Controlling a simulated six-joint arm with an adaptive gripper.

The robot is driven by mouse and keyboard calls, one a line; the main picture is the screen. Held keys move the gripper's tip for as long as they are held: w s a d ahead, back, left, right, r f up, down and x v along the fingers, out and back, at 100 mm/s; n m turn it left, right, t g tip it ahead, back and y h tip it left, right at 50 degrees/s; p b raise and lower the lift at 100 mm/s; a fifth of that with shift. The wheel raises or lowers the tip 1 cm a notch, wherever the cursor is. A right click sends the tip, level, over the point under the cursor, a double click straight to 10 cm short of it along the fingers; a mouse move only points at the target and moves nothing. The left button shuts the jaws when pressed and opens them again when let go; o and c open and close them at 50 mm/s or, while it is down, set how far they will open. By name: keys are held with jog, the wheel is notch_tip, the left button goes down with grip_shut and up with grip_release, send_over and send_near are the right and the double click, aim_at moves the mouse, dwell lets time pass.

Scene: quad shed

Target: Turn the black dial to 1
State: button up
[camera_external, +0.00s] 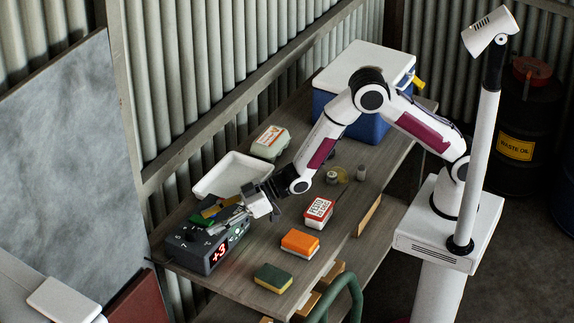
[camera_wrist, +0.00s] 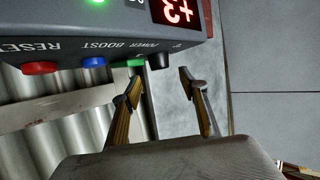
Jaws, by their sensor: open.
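The dark grey control box (camera_external: 190,250) stands at the left end of the bench, its red display (camera_external: 219,252) reading +3. The wrist view shows the box upside down, with the display (camera_wrist: 176,11) at its top. The black dial (camera_wrist: 158,62) sticks out from the box at the right end of the button row. It is hard to make out in the external view, where my gripper covers part of the box top. My gripper (camera_wrist: 160,84) is open and empty. Its fingertips stand on either side of the dial's end, with visible gaps; contact cannot be told.
A red button (camera_wrist: 40,68), a blue button (camera_wrist: 93,62) and a green button (camera_wrist: 130,62) line the box beside the dial. A white tray (camera_external: 204,183) lies behind my gripper. An orange sponge (camera_external: 300,241) and a green sponge (camera_external: 273,277) lie to the right.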

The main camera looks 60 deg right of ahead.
aim_at(193, 230)
jog(key=shift+x, duration=3.75)
jog(key=shift+f, duration=0.1)
jog(key=c, duration=1.1)
